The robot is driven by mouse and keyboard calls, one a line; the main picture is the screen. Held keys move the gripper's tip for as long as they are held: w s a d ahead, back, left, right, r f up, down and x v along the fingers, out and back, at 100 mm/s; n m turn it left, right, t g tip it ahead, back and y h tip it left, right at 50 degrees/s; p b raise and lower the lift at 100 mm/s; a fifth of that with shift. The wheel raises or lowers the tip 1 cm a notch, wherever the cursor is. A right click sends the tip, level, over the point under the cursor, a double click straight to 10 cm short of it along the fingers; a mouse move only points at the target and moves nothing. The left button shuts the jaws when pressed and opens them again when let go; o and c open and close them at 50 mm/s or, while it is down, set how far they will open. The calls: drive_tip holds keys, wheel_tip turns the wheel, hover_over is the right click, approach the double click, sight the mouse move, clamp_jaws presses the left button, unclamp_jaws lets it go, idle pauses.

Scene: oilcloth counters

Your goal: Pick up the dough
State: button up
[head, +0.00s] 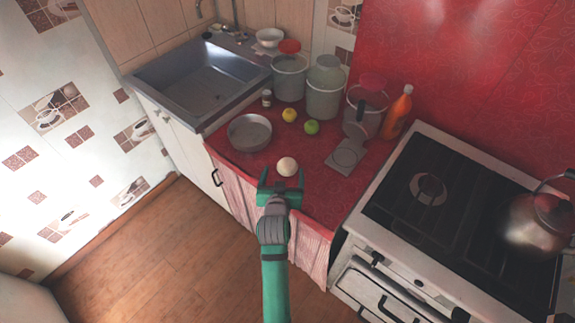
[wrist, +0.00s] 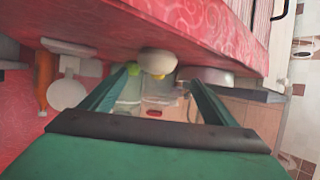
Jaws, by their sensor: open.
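The dough is a pale, cream-coloured round ball (head: 287,166) on the red counter (head: 232,168), near its front edge. My green gripper (head: 281,180) is open, just in front of the dough, with its two fingers pointing toward it. In the wrist view, which is upside down, the dough (wrist: 157,62) shows between and beyond the open fingertips (wrist: 158,80). Nothing is held. I cannot tell whether the fingertips overlap the dough's sides.
A round metal pan (head: 250,133) stands left of the dough. Yellow (head: 289,115) and green (head: 311,127) fruits lie behind it. A kitchen scale (head: 346,156) is to the right, with an orange bottle (head: 397,113) farther back. The stove (head: 440,205) stands right, the sink (head: 205,80) left.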

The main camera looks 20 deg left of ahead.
sight(288, 161)
drive_tip(key=shift+d+f+x, duration=0.1)
drive_tip(key=shift+d+x, duration=0.05)
drive_tip(key=shift+x, duration=1.1)
drive_tip(key=shift+d+f+x, duration=0.1)
drive_tip(key=shift+x, duration=1.15)
drive_tip(key=shift+d+f+x, duration=0.1)
drive_tip(key=shift+d+x, duration=0.05)
drive_tip(key=shift+x, duration=1.15)
drive_tip(key=shift+s, duration=0.1)
drive_tip(key=shift+c, duration=0.7)
drive_tip(key=shift+r, duration=0.1)
drive_tip(key=c, duration=1.1)
drive_tip(key=shift+o, duration=0.2)
